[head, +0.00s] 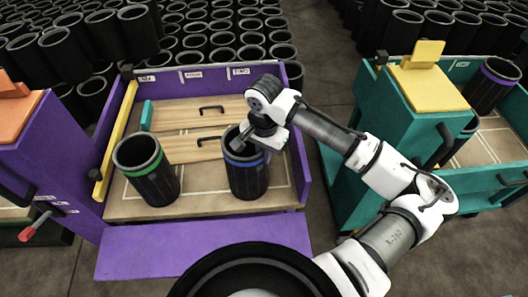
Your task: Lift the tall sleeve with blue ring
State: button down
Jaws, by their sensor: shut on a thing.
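The tall black sleeve with a blue ring (247,179) stands upright, or nearly so, on the wooden floor of the purple bin. My gripper (240,142) is at the top of this sleeve, reaching down at its rim from the right. The jaws are shut on the sleeve at its rim; the fingertips are partly hidden. Another black sleeve with a green ring (150,178) stands to the left in the same bin, leaning slightly and apart from the gripper.
The purple bin (205,252) has its front flap down and wooden boards with black handles (211,108) at the back. A teal cart (375,150) with a yellow top stands right, holding a purple-ringed sleeve (492,85). Many black sleeves (185,35) fill the background.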

jog(key=shift+r+p, duration=2.7)
jog(key=shift+r, duration=0.4)
jog(key=shift+f, duration=0.1)
